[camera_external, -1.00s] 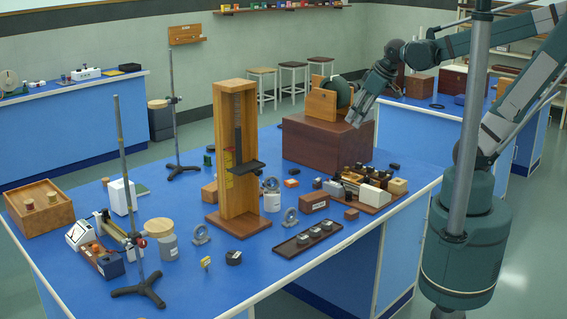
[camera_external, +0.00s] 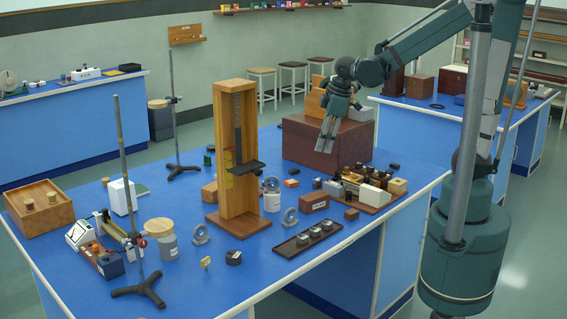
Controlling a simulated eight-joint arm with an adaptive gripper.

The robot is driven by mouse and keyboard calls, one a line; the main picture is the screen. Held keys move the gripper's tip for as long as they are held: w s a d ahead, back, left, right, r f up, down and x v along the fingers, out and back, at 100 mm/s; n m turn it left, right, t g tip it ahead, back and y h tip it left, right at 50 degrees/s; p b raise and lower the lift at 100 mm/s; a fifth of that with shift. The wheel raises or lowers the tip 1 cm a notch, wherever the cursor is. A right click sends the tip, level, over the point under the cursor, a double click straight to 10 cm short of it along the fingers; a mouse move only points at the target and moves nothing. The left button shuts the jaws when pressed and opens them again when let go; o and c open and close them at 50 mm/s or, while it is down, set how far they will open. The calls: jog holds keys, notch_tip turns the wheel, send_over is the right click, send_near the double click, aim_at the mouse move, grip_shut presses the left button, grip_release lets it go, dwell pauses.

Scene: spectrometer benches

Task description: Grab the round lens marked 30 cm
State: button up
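Several round lens-like rings stand on the blue bench. One grey ring (camera_external: 200,234) is at the front left of the wooden stand, and another grey ring (camera_external: 290,217) is to the right of the stand. A third ring (camera_external: 271,185) shows at the top of a white cylinder. Any 30 cm marking is too small to read, so I cannot tell which one carries it. My gripper (camera_external: 326,148) hangs in the air with its fingers down, in front of the reddish-brown box, well above the bench and apart from the rings. The gap between its fingers is unclear.
A tall wooden stand (camera_external: 233,207) rises mid-bench. A large reddish-brown box (camera_external: 305,150) is behind my gripper. A dark tray (camera_external: 290,247) with round pieces and a wooden board (camera_external: 378,205) crowded with bottles lie at the right. Thin metal rods stand at the left.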

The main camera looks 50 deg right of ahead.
jog(key=w+a+f+n+g+b, duration=0.2)
jog(key=w+a+f+n, duration=0.15)
jog(key=a+f, duration=0.45)
jog(key=n+g+b, duration=0.1)
jog(key=n, duration=0.3)
send_over(291, 208)
jog(key=shift+h, duration=0.4)
jog(key=f, duration=0.9)
jog(key=shift+w+d+f, duration=0.2)
jog(key=shift+f, duration=0.2)
jog(key=shift+a+f, duration=0.35)
jog(key=shift+f, duration=0.15)
jog(key=shift+f, duration=1.3)
jog(key=shift+b, duration=0.3)
jog(key=shift+d+f+b, duration=0.2)
jog(key=shift+f+b, duration=0.2)
jog(key=shift+f, duration=2.2)
